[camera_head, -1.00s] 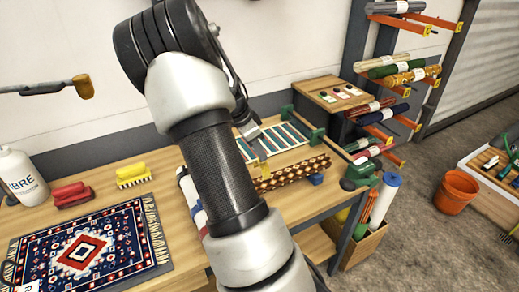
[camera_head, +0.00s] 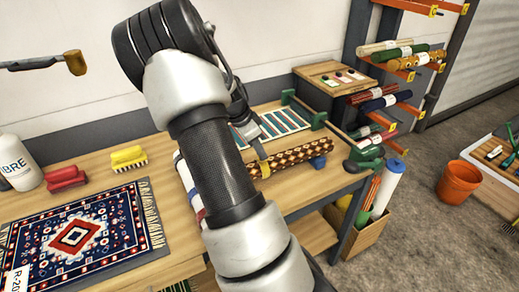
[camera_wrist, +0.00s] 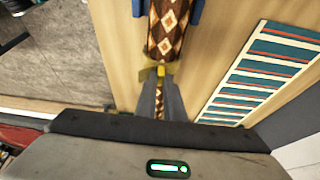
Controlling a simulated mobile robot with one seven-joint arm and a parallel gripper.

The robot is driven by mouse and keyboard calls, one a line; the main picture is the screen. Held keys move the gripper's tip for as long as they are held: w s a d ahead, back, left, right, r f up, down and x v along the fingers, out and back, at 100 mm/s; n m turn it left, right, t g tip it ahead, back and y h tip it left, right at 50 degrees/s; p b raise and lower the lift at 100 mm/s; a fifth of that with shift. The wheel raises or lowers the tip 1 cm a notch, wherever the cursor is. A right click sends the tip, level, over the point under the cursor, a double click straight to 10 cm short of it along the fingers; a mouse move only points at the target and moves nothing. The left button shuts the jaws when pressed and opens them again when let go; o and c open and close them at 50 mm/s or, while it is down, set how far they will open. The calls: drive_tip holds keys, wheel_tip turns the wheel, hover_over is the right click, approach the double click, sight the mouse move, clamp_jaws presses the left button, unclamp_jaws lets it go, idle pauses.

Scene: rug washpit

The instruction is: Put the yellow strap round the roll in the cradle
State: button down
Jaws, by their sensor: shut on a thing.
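The patterned brown and cream roll (camera_head: 300,156) lies along the bench edge, with a blue cradle support (camera_head: 318,162) under its right part. In the wrist view the roll (camera_wrist: 168,28) runs up between blue cradle arms (camera_wrist: 137,7). The yellow strap (camera_head: 264,168) is at the roll's left part. It also shows in the wrist view (camera_wrist: 145,76), spread at my fingertips across the roll. My gripper (camera_wrist: 160,84) is shut on the strap, right over the roll. Whether the strap passes under the roll is hidden.
A striped textile (camera_head: 272,128) lies behind the roll between green stands (camera_head: 318,120). A patterned rug (camera_head: 85,236), a yellow brush (camera_head: 128,157) and red brushes (camera_head: 66,179) are to the left. A rack (camera_head: 400,60) of rolls and an orange bucket (camera_head: 458,182) are to the right.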

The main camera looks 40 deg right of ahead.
drive_tip(key=shift+f, duration=0.1)
drive_tip(key=c, duration=1.8)
unclamp_jaws()
drive_tip(key=v, duration=1.7)
drive_tip(key=shift+r+p, duration=0.2)
drive_tip(key=shift+p, duration=0.15)
drive_tip(key=s+a+r+n+t+y+p, duration=0.2)
drive_tip(key=s+a+r+n, duration=0.3)
drive_tip(key=s+a+n, duration=0.5)
drive_tip(key=s+a+r+n+t+y+p, duration=0.2)
drive_tip(key=s+a+r+n+t, duration=0.2)
drive_tip(key=s+a+n, duration=0.6)
drive_tip(key=shift+s+a+r+n+t, duration=0.35)
drive_tip(key=shift+a+r, duration=0.45)
drive_tip(key=shift+a, duration=1.75)
drive_tip(key=shift+w, duration=0.1)
